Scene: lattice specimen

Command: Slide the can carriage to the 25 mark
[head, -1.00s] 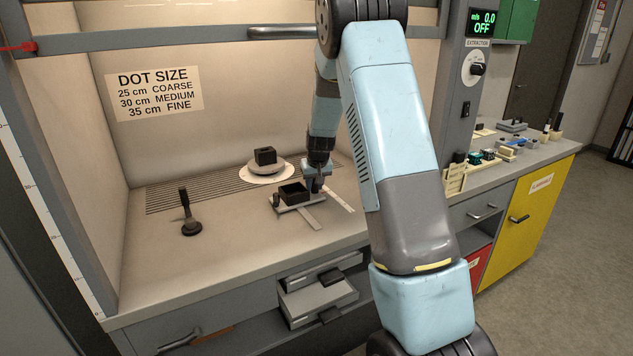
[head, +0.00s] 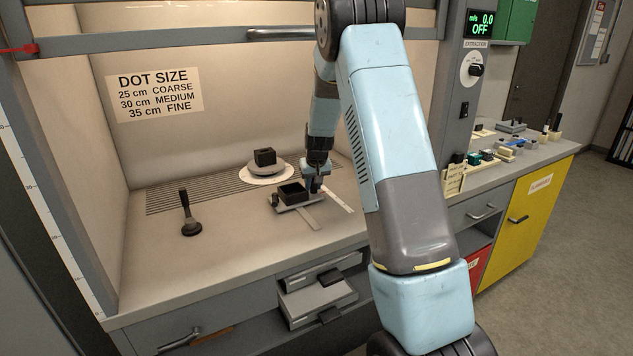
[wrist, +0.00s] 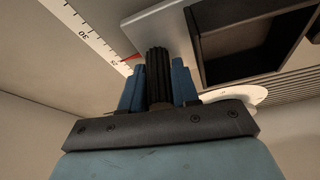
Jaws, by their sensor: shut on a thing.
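The can carriage is a pale plate (wrist: 150,22) bearing an open black square box (wrist: 240,42). In the head view the box (head: 291,194) stands on the bench inside the hood. My gripper (wrist: 157,85) has its blue fingers on both sides of a black ribbed knob (wrist: 157,62) at the carriage edge, shut on it. In the head view my gripper (head: 315,185) is just right of the box. A white scale (wrist: 88,30) runs beside the plate. A red pointer (wrist: 133,57) lies close to the 25 end; the 25 label is partly hard to read.
A round white turntable (head: 266,174) with a black block is behind the carriage. A black hand tool (head: 188,213) stands to the left. A dot size sign (head: 155,93) hangs on the hood wall.

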